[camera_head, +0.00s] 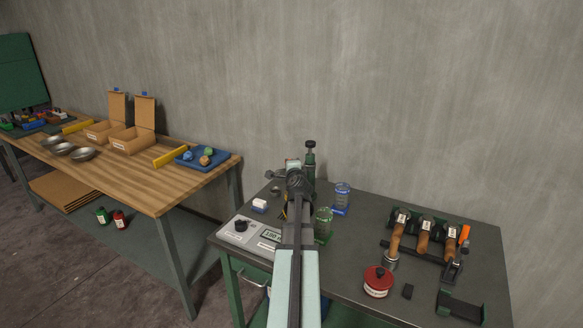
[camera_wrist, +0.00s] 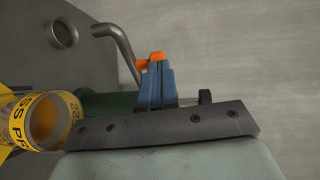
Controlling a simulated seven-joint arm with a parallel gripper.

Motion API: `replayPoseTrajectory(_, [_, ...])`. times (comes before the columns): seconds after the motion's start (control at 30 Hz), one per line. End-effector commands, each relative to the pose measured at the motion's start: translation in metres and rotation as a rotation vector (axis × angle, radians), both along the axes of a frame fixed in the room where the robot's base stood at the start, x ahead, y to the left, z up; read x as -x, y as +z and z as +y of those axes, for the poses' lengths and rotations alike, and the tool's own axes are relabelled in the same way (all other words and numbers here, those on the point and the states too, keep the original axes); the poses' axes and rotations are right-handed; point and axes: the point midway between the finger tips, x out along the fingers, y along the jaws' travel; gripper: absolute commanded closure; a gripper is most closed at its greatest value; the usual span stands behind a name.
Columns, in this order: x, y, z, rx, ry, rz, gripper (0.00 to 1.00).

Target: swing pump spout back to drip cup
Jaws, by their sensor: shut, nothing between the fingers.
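The pump, with a green body (camera_wrist: 105,103) and black top knob (camera_wrist: 205,96), lies sideways across the wrist view. In the head view its upper part (camera_head: 310,160) rises behind my arm. The bent metal spout (camera_wrist: 122,48) runs from behind my fingers to an end near the drip cup (camera_wrist: 64,34), a small metal cup on the dark surface. In the wrist view the spout end points towards the cup's mouth; a gap shows between them. My gripper (camera_wrist: 152,68), blue with orange tips, is shut and empty beside the spout. Contact cannot be told. The cup also shows in the head view (camera_head: 275,189).
A yellow lettered ring (camera_wrist: 45,120) is close at the left of the wrist view. Beakers (camera_head: 342,194) stand right of the pump. A scale (camera_head: 240,229) is at left front. A red tin (camera_head: 378,281) and a rack with wooden-handled tools (camera_head: 424,240) are at right.

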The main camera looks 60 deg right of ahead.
Motion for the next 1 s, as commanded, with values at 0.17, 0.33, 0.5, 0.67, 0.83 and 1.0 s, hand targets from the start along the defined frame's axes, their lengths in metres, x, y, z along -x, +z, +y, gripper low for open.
replayPoseTrajectory(0.17, [-0.005, 0.0, -0.002, -0.002, 0.003, -0.001, 1.0])
replayPoseTrajectory(0.33, [-0.011, 0.0, -0.005, -0.001, 0.004, 0.001, 1.0])
replayPoseTrajectory(0.5, [-0.024, 0.0, -0.013, -0.001, 0.004, 0.0, 1.0])
replayPoseTrajectory(0.67, [-0.033, 0.0, -0.019, -0.002, 0.005, -0.001, 1.0])
replayPoseTrajectory(0.83, [-0.04, 0.0, -0.025, -0.001, 0.005, 0.001, 1.0])
replayPoseTrajectory(1.0, [-0.044, 0.0, -0.029, -0.001, 0.005, 0.0, 1.0])
